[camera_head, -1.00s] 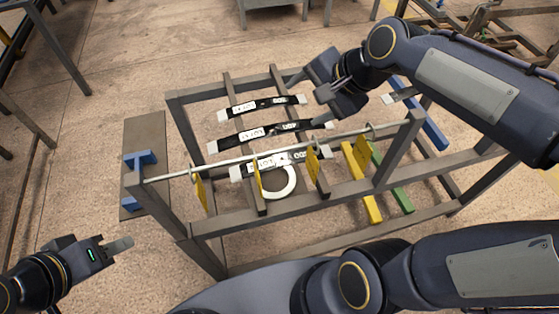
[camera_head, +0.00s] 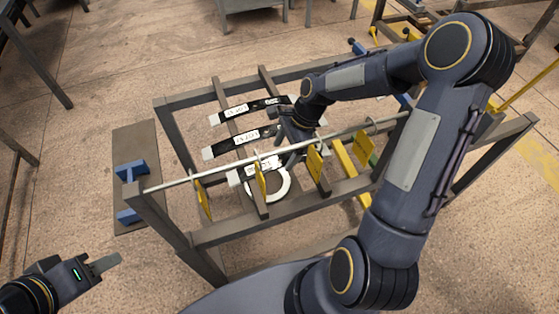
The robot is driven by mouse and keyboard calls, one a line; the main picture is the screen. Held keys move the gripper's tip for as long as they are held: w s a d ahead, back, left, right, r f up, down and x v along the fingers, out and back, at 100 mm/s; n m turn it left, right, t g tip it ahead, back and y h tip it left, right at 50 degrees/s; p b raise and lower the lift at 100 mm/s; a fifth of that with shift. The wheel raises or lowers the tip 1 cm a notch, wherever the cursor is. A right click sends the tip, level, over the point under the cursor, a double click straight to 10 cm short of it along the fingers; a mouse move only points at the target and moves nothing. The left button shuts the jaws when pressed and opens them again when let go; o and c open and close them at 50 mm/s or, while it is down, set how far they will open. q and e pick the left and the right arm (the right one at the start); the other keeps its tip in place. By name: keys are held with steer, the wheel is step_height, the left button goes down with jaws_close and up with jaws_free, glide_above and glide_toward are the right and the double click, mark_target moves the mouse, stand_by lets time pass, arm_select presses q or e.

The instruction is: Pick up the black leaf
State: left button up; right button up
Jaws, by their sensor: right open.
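Three black leaves with white labels and pale ends lie across the rack: a far one (camera_head: 256,105), a middle one (camera_head: 224,149) and a near one (camera_head: 250,175). The near leaf is partly hidden by the rod and my gripper. My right gripper (camera_head: 282,150) is open over the right part of the middle and near leaves and hides the middle leaf's right end. I cannot tell whether it touches either leaf. My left gripper (camera_head: 104,264) is low at the left, away from the rack; its jaw opening is not clear.
A pale rod (camera_head: 215,171) with yellow tabs (camera_head: 262,180) crosses the front of the grey rack (camera_head: 235,231). A white ring (camera_head: 285,187) sits by the near leaf. A grey plate with blue blocks (camera_head: 130,170) is at the left. Yellow bars (camera_head: 345,166) lie on the right.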

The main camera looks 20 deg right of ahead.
mark_target(280, 163)
steer(key=shift+x, duration=1.45)
jaws_close()
